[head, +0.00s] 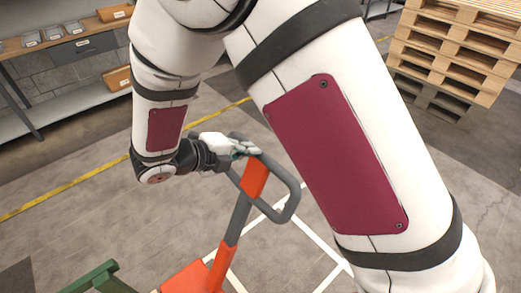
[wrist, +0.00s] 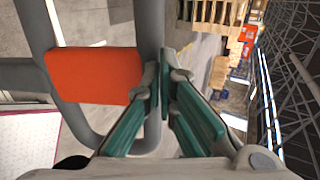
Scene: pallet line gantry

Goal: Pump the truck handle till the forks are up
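The pallet truck's handle is a grey loop (head: 292,200) with an orange middle piece (head: 254,178) on a grey and orange shaft (head: 232,226), which leans up from the orange truck body (head: 188,277). My gripper (head: 243,149) is at the top left of the loop. In the wrist view its teal-padded fingers (wrist: 163,78) come close together at the tips, over a grey bar of the loop (wrist: 149,25). The orange piece (wrist: 95,75) lies just left of them. Whether the fingers clasp the bar is unclear. The forks cannot be made out.
Stacked wooden pallets (head: 455,45) stand at the back right. A workbench (head: 70,48) with trays and bins is at the back left. A green part (head: 92,279) shows at the lower left. The floor around the handle looks clear, with yellow and white lines.

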